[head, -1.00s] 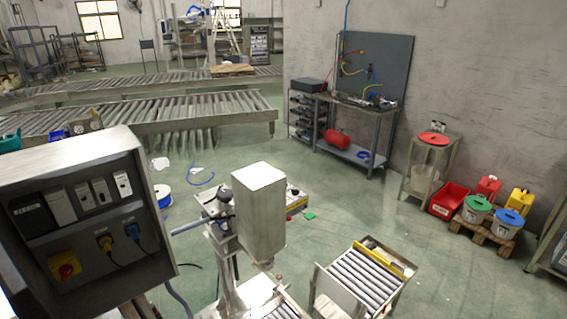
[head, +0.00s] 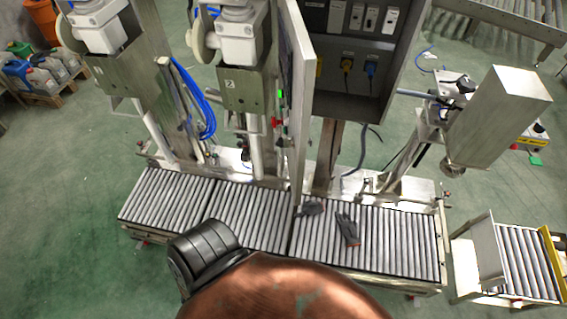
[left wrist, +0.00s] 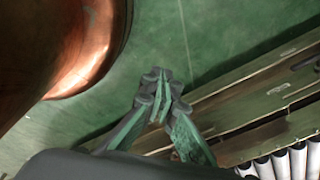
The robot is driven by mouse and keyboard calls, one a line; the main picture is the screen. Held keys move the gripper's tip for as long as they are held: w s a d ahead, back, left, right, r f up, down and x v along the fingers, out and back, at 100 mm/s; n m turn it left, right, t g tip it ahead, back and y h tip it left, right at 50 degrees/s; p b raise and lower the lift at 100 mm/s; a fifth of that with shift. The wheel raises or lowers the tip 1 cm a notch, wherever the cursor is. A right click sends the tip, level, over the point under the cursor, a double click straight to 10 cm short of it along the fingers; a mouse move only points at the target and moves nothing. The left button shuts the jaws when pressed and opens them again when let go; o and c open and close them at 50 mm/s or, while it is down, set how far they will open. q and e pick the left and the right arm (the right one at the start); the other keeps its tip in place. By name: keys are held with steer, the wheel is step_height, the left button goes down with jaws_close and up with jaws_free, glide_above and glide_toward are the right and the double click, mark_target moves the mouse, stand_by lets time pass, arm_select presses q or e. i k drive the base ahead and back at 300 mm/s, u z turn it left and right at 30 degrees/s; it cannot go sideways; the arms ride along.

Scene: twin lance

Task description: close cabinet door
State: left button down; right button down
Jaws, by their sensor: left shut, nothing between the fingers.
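The grey control cabinet (head: 340,104) is at the top centre of the head view, with its inside of sockets, plugs and switches exposed. Its door (head: 300,80) stands open on the left side, seen almost edge-on as a tall narrow panel hanging above the roller conveyor. In the left wrist view my left gripper (left wrist: 163,78) is shut and empty, its fingertips together. It is over the green floor beside the conveyor frame and apart from the door, which does not show in that view. My right gripper is not in view.
The roller conveyor (head: 250,219) runs across below the cabinet, with dark gloves (head: 347,229) on it. Two filling machines (head: 240,83) stand left of the door, with blue hoses (head: 190,95). A grey box on a post (head: 500,115) stands right.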

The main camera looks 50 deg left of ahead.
mark_target(305, 59)
steer(key=k, duration=0.2)
steer(key=u, duration=1.5)
steer(key=i, duration=0.35)
steer(key=z, duration=0.15)
